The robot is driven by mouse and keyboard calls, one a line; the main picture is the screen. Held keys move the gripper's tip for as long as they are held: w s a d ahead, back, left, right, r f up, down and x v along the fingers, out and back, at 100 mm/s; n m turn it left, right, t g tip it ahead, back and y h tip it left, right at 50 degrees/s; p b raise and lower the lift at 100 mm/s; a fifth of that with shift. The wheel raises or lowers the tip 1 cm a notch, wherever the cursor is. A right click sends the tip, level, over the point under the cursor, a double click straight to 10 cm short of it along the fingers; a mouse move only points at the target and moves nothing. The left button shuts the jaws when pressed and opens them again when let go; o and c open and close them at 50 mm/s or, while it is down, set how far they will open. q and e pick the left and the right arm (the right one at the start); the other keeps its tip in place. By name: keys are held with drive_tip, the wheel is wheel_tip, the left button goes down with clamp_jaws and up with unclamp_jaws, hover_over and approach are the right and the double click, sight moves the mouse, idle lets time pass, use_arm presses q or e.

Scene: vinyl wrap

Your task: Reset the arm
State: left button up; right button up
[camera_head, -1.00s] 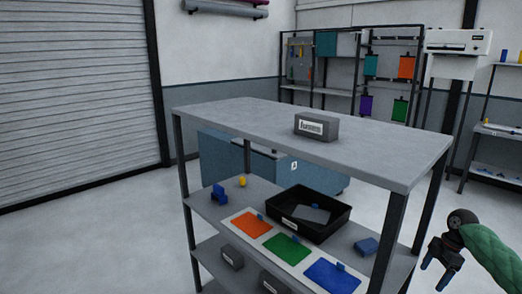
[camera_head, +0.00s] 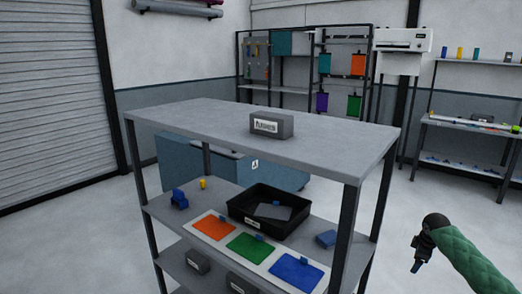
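My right gripper (camera_head: 417,256) shows at the lower right, at the end of an arm in a green sleeve. It hangs in the air to the right of the grey shelf unit (camera_head: 200,118), apart from it. Its fingers are small and seen edge-on, so I cannot tell whether they are open or shut. No held object shows at it. My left arm and gripper are not in view.
The shelf unit holds a labelled grey box (camera_head: 271,125) on top. Its middle shelf has a black tray (camera_head: 240,210) and orange, green (camera_head: 247,247) and blue (camera_head: 297,271) sheets. Floor to the right is clear, before a side table (camera_head: 470,125).

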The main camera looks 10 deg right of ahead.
drive_tip(key=w+d+r+m+t+h, duration=0.6)
drive_tip(key=w+d+r+m+h, duration=0.15)
drive_tip(key=d+r, duration=0.25)
drive_tip(key=s+a+f+n+g+y, duration=0.1)
drive_tip(key=s+a+f, duration=0.4)
drive_tip(key=a+f, duration=0.6)
drive_tip(key=s+a+f+g+y, duration=0.15)
drive_tip(key=s+a+f, duration=0.5)
drive_tip(key=f, duration=0.95)
drive_tip(key=s+a+f+n+g+y, duration=0.15)
drive_tip(key=s+a+f, duration=0.35)
drive_tip(key=a+f, duration=0.65)
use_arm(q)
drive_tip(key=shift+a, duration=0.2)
use_arm(e)
drive_tip(key=s+a+f+g+y, duration=0.1)
drive_tip(key=s+a+f, duration=0.6)
drive_tip(key=s+a, duration=0.4)
drive_tip(key=s+a+f+m+g+y, duration=0.1)
drive_tip(key=s+a+f+y, duration=0.1)
drive_tip(key=s+a+f, duration=0.5)
drive_tip(key=s+a+f+g+y, duration=0.1)
drive_tip(key=s+a+f, duration=0.6)
drive_tip(key=s+a, duration=0.8)
drive_tip(key=a+y, duration=0.1)
drive_tip(key=a, duration=0.3)
drive_tip(key=shift+s+f, duration=0.15)
drive_tip(key=shift+f, duration=0.05)
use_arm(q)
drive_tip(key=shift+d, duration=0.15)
